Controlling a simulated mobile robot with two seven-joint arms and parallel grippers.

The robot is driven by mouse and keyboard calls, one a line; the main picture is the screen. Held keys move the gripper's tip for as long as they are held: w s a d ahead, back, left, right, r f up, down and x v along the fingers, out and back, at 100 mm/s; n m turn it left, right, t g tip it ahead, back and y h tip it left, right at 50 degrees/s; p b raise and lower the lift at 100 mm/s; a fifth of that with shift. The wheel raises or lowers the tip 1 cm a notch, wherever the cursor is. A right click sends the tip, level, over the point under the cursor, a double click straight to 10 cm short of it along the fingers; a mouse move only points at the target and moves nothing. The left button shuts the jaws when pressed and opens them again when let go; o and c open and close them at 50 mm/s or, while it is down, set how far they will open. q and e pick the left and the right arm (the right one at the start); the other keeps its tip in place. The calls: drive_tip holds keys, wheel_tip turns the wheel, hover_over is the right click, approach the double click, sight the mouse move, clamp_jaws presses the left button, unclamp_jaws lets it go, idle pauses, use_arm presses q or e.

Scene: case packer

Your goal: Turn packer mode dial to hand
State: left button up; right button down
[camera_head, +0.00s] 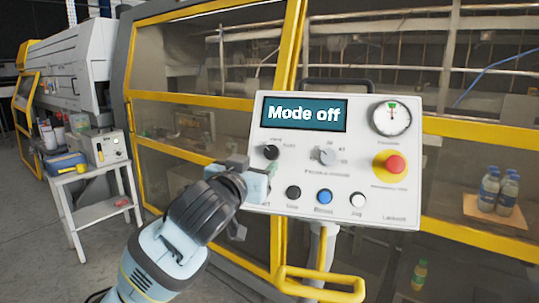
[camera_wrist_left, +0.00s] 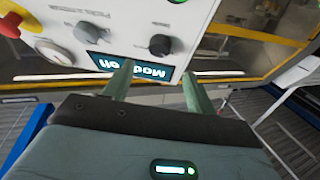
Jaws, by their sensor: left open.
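The white control panel (camera_head: 375,185) carries a display (camera_head: 304,114) reading "Mode off". A black dial (camera_head: 271,152) sits below the display's left end, and a grey dial (camera_head: 326,156) is to its right. The small labels around both are too blurred to read surely. My left gripper (camera_head: 258,171) is at the panel's left side, just below the black dial. In the left wrist view the panel is upside down; the open, empty fingers (camera_wrist_left: 157,72) point toward the black dial (camera_wrist_left: 160,45), which appears beyond their tips. My right gripper is not in view.
The panel also has a red stop button (camera_head: 393,165), a gauge (camera_head: 391,118), and a row with a blue button (camera_head: 325,197). A yellow-framed machine enclosure (camera_head: 195,100) stands behind. A small white table (camera_head: 92,175) is at left. Bottles (camera_head: 497,190) stand at right.

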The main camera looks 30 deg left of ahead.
sight(270, 153)
use_arm(q)
drive_tip(key=shift+x, duration=3.9)
drive_tip(key=c, duration=1)
